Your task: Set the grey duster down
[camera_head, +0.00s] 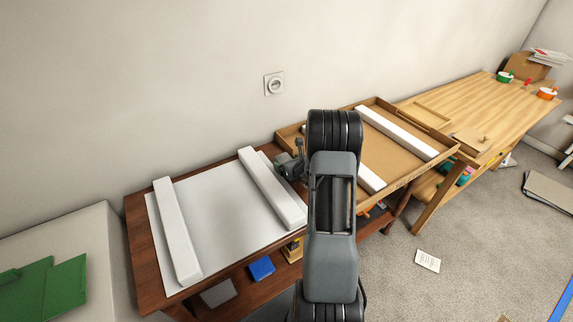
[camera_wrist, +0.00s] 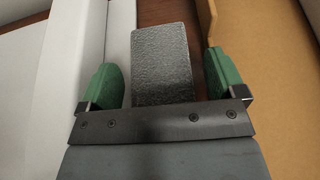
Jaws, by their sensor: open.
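The grey duster (camera_wrist: 162,60), a dark grey block with a rough surface, shows in the wrist view between my gripper's green fingers. My gripper (camera_wrist: 163,82) is open, with a gap between the duster and each finger. The duster appears to rest on the dark wooden table (camera_head: 139,240), in the strip between a white bar (camera_wrist: 62,75) and the wall of a shallow tray (camera_wrist: 207,22). Its near end is hidden by my gripper. In the head view my gripper (camera_head: 291,166) is at the table's back right, and the duster cannot be made out clearly.
A pale sheet (camera_head: 212,225) with two white bars covers much of the table. The shallow tray (camera_head: 385,152) at right holds white bars. A lighter wooden table (camera_head: 465,105) stands beyond. Blue (camera_head: 262,268) and grey things sit on the lower shelf.

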